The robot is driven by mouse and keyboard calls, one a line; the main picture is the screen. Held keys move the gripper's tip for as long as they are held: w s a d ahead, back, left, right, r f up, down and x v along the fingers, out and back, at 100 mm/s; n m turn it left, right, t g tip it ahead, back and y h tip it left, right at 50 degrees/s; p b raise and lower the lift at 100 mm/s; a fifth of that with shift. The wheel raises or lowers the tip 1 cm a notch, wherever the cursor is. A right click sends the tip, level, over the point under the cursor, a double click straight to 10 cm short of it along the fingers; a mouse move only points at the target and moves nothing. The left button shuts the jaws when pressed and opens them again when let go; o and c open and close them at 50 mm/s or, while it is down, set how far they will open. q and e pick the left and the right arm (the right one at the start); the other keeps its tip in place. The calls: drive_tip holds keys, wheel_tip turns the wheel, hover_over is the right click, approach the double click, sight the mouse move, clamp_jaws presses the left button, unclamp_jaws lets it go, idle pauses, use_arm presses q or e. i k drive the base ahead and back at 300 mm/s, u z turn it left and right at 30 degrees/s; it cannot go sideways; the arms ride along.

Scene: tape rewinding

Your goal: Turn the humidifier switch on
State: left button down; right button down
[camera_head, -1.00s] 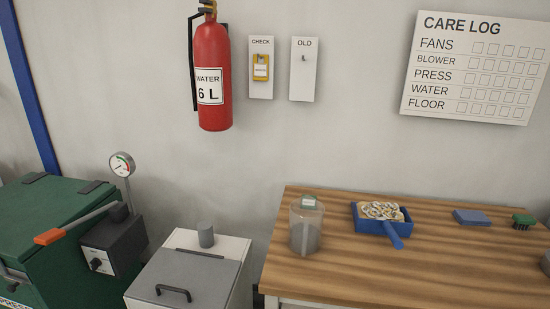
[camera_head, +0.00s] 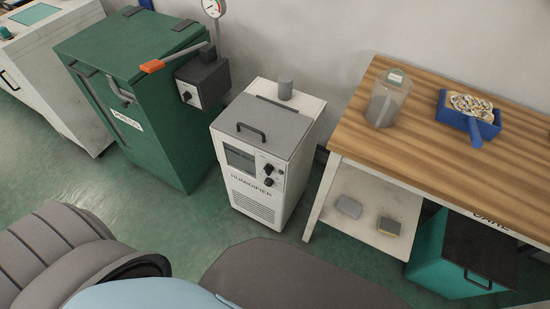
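The humidifier (camera_head: 258,207) is a white cabinet with a grey lid, a black lid handle and a short grey outlet on top. It stands on the floor between a green machine and a wooden table. Its front carries a dark display (camera_head: 240,159) and two black knobs, an upper one (camera_head: 268,168) and a lower one (camera_head: 268,182). The lettering HUMIDIFIER runs below them. I cannot tell which knob is the switch or how it is set. Neither of my grippers shows in this view.
The green machine (camera_head: 150,150) with an orange-tipped lever (camera_head: 152,66) stands left of the humidifier. A teal bin (camera_head: 440,262) sits beneath.

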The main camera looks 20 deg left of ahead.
sight(268, 168)
drive_tip(key=z, duration=0.25)
drive_tip(key=k, duration=0.2)
drive_tip(key=u, duration=0.5)
drive_tip(key=i, duration=0.2)
drive_tip(key=z, duration=2.15)
drive_tip(key=k, duration=0.5)
drive_tip(key=u, duration=1.2)
